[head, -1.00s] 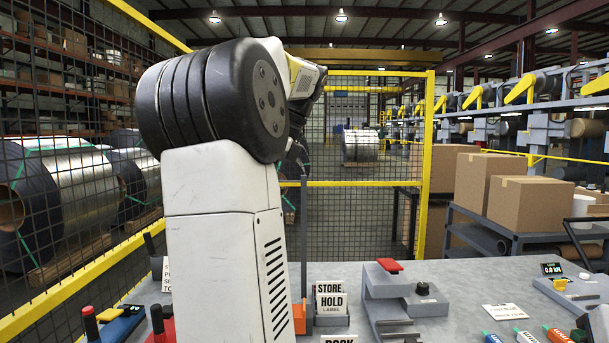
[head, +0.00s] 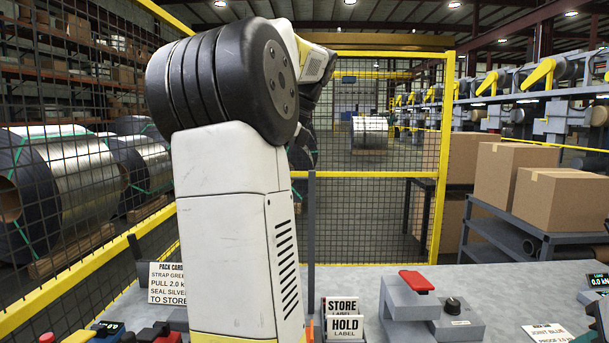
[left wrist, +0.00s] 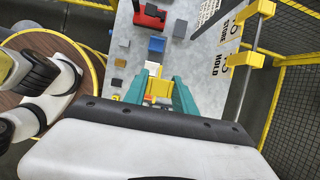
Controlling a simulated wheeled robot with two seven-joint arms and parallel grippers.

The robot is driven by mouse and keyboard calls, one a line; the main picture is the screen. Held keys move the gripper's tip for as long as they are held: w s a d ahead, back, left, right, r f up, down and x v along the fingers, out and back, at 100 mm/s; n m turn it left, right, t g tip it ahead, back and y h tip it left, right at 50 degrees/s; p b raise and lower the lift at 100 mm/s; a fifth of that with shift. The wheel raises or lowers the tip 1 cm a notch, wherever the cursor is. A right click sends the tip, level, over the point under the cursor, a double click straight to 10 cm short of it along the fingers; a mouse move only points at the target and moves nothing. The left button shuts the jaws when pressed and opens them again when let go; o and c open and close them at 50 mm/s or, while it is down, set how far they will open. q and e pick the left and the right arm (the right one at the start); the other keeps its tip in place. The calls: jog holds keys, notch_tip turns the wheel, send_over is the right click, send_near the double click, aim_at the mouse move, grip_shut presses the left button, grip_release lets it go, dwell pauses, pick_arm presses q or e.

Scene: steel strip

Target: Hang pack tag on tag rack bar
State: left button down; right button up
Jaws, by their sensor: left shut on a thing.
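In the left wrist view my left gripper (left wrist: 159,92) has its two teal fingers closed on a small yellow piece with a white part beyond it, seemingly the pack tag (left wrist: 157,87). Its face cannot be read. In the head view my left arm hides most of the gripper; a dark part of it (head: 304,150) shows high above the table. The grey tag rack bar (left wrist: 246,80) with yellow holders runs at the right of the wrist view, apart from the fingers.
The grey table (head: 500,285) carries a grey fixture with a red top (head: 416,282), a STORE label card (head: 341,304) and a HOLD card (head: 344,328). A pack card (head: 168,284) stands at left. A grey post (head: 311,230) rises beside my arm. Yellow-framed mesh fencing (head: 443,130) stands behind.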

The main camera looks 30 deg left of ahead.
pick_arm(q)
jog(key=shift+a, duration=0.1)
jog(key=shift+w+a, duration=1.25)
jog(key=shift+w, duration=1.05)
jog(key=shift+w+a, duration=1.25)
jog(key=shift+w, duration=1)
jog(key=shift+w+a, duration=1.25)
jog(key=shift+w, duration=1.05)
jog(key=shift+w+a+f, duration=0.1)
jog(key=shift+w, duration=0.05)
jog(key=shift+f, duration=0.5)
jog(key=shift+r, duration=0.6)
jog(key=shift+f, duration=0.15)
